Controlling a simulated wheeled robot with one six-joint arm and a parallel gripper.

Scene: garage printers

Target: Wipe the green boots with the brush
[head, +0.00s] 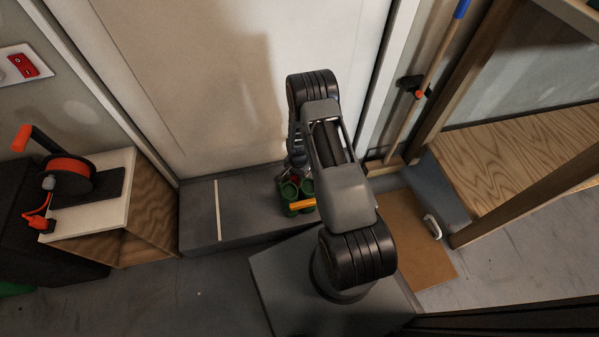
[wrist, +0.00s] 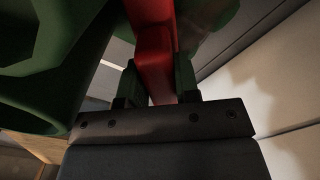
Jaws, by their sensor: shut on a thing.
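The green boots (head: 286,207) stand on the dark step against the pale door, partly hidden by my arm in the head view. In the wrist view a large dark green boot (wrist: 30,100) fills the left, close to my gripper, with more green at the top right. My gripper (wrist: 155,88) is shut on a red handle (wrist: 154,45), which I take to be the brush. The brush's far end is out of the wrist view, so I cannot tell whether it touches a boot. A small orange piece (head: 302,204) shows beside the boots; I cannot tell what it belongs to.
A dark step (head: 199,230) runs along the door. At left, an orange cable reel (head: 70,178) sits on a wooden cabinet (head: 150,205). At right are a blue-tipped broom (head: 436,60), a wooden frame and a brown board (head: 420,255) on the floor.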

